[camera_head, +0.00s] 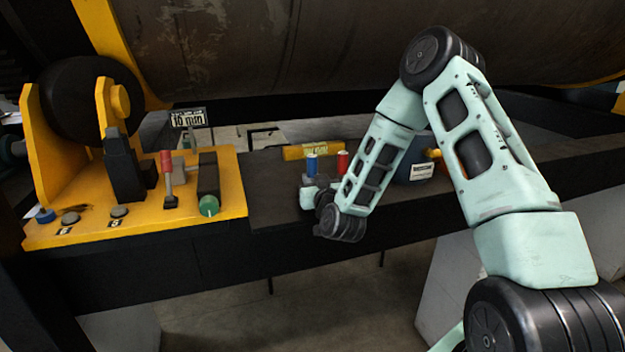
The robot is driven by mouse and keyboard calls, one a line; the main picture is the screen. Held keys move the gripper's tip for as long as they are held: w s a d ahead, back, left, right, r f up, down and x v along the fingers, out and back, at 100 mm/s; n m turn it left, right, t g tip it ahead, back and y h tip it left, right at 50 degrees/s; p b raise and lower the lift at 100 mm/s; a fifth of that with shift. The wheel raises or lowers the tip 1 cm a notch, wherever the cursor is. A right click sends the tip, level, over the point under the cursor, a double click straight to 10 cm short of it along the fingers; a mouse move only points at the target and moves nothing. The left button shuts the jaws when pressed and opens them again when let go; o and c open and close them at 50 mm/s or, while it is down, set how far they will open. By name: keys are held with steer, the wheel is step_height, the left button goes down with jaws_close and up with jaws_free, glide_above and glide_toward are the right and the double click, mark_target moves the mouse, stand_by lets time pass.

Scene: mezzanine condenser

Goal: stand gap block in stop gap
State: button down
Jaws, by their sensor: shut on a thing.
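My gripper (308,192) is low over the dark bench at the middle, at the end of my pale green arm. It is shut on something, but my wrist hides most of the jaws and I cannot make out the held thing. A yellow bar (297,153) with a small label shows just beyond it. I cannot tell whether this is the gap block, or whether the jaws touch it. To the left, a yellow base plate carries an upright black block (123,168) and a black cylinder with a green end (208,185). I cannot clearly make out the stop gap.
A blue cylinder (312,164) and a red one (343,161) show near my gripper. A red-handled lever (167,163) and a labelled plate (188,118) stand at the left. A blue container (415,172) is behind my forearm. A large rusty drum (300,45) spans the back.

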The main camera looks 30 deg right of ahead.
steer(key=shift+f+b, duration=0.15)
steer(key=shift+b, duration=0.15)
steer(key=c, duration=1.3)
jaws_free()
steer(key=shift+r+p, duration=0.25)
steer(key=shift+p, duration=0.1)
steer(key=p+v, duration=0.5)
steer(key=v, duration=0.7)
